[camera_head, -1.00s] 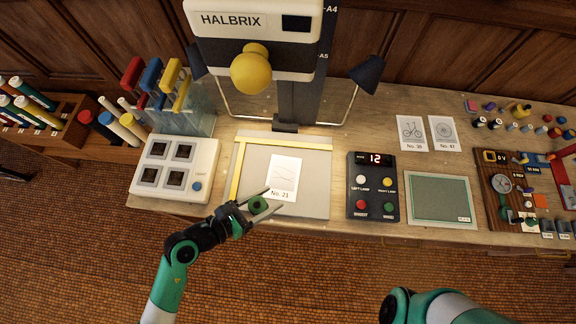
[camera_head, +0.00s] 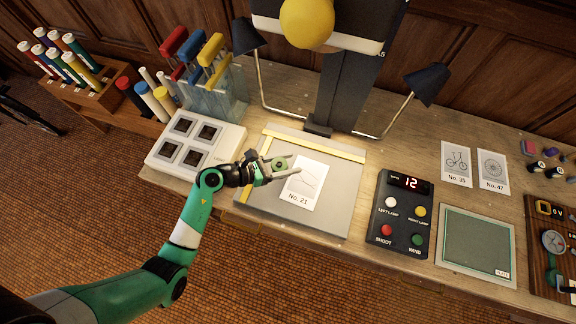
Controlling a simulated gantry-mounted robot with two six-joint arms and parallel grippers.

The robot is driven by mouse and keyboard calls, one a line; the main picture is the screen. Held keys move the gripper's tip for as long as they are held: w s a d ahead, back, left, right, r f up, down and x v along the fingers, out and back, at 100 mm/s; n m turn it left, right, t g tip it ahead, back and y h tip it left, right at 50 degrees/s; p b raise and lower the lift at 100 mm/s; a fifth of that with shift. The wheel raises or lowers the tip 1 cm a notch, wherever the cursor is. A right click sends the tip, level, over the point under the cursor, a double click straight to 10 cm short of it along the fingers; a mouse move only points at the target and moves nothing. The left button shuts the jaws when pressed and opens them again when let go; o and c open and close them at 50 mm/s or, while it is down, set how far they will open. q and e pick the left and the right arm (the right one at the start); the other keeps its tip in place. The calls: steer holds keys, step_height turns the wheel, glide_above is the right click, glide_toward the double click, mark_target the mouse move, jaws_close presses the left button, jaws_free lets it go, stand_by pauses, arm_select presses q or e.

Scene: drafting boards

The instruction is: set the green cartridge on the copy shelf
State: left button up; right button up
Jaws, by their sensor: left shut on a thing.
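My right gripper is out of view.
A white four-window box (camera_head: 219,157) stands left of the board. A black control panel (camera_head: 403,214) and a framed green plate (camera_head: 477,246) stand right of it. Two dark lamps on bent arms flank the column. A wooden rack (camera_head: 103,92) of tubes is at far left.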

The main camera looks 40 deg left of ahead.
arm_select(q)
step_height(320, 180, down, 4)
steer(key=shift+w+a+r+b, duration=0.1)
steer(key=shift+r+b, duration=0.05)
steer(key=shift+b, duration=0.95)
steer(key=shift+r, duration=0.15)
steer(key=o, duration=0.9)
steer(key=shift+f, duration=0.2)
steer(key=o, duration=0.5)
steer(key=shift+r, duration=0.1)
